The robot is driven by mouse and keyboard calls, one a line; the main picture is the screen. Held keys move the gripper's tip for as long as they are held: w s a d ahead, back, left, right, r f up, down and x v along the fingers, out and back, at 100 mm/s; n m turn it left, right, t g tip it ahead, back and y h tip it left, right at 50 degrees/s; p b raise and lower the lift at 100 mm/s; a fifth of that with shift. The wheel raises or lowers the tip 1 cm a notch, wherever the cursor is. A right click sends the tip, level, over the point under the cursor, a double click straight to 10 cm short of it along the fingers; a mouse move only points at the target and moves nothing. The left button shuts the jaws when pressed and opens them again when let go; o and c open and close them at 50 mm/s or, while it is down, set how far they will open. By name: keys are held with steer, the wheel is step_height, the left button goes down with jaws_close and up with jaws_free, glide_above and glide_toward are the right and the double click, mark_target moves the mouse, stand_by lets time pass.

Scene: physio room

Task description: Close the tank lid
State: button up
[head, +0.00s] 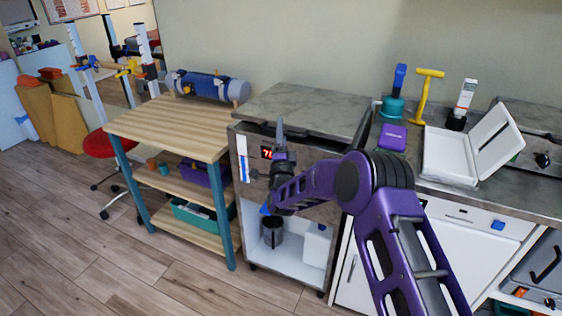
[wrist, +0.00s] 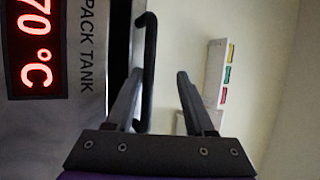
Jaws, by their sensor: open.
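The tank (head: 240,172) is a grey cabinet with a red 70 °C display, which fills the left of the wrist view (wrist: 88,125). Its grey stone-patterned lid (head: 305,105) lies across the top. A dark strip shows under its front edge, but I cannot tell how far it is raised. A black bar handle (wrist: 150,50) stands beside the panel edge in the wrist view. My gripper (head: 280,128) is at the tank's upper front, pointing toward the wall. Its fingers (wrist: 160,74) are open, with the handle between them, nearer the left finger; contact is unclear.
A wooden shelf table (head: 165,122) stands left of the tank, with a blue roll (head: 205,86) on it. The right counter (head: 540,200) holds an open white case (head: 448,158), a purple box (head: 392,137) and upright tools. Below the display is an open bay with a dark container (head: 271,232).

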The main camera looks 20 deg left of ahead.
steer(key=v, duration=1.5)
steer(key=shift+s+r, duration=0.15)
steer(key=shift+s, duration=0.15)
